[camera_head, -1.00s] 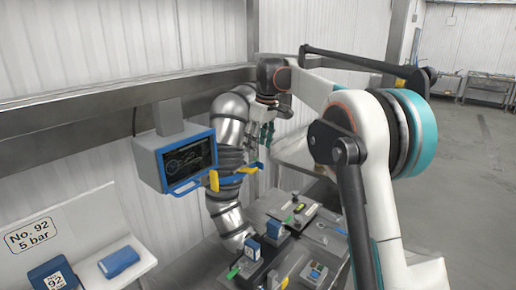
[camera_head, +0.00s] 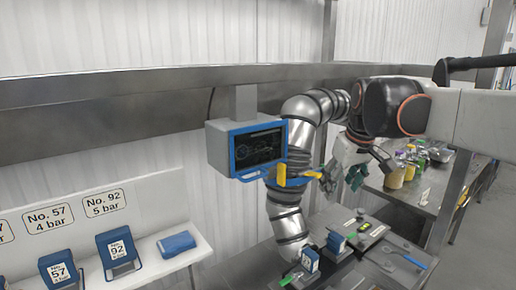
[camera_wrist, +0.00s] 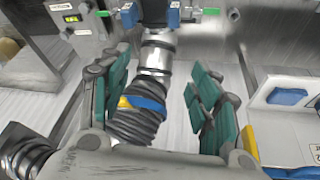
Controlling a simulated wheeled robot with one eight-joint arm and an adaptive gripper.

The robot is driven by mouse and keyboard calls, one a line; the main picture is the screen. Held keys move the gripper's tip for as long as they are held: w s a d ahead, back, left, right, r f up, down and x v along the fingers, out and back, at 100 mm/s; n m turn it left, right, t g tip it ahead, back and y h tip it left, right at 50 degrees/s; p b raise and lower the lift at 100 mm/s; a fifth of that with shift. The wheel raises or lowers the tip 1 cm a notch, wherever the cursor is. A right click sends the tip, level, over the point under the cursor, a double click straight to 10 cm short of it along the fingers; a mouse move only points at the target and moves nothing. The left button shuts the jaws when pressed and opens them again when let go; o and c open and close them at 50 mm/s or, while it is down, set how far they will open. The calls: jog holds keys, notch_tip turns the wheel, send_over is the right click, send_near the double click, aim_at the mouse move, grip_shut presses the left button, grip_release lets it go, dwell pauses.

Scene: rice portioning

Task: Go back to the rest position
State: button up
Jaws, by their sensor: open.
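My gripper (camera_head: 346,170) is at the end of my white arm, right of centre in the head view, in front of the silver and black ribbed pipe (camera_head: 303,112). In the wrist view my gripper (camera_wrist: 158,92) shows its teal finger pads spread wide apart. It is open and nothing is held. The ribbed pipe (camera_wrist: 140,115) shows between and beyond the fingers, with a yellow and blue band around it. I cannot tell how near the fingers are to it.
A screen in a blue frame (camera_head: 258,148) hangs left of the pipe. A white shelf (camera_head: 165,192) at lower left carries numbered blue blocks. A grey bench with devices (camera_head: 385,262) lies below my gripper. A metal table (camera_head: 428,195) with colourful containers stands at right.

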jog(key=s+f+m+t+b, duration=0.3)
jog(key=s+f+b, duration=0.5)
jog(key=s+f, duration=1.4)
jog(key=shift+s+a+f+m+h, duration=0.3)
jog(key=shift+s+a+f+m, duration=0.15)
jog(key=shift+s, duration=0.65)
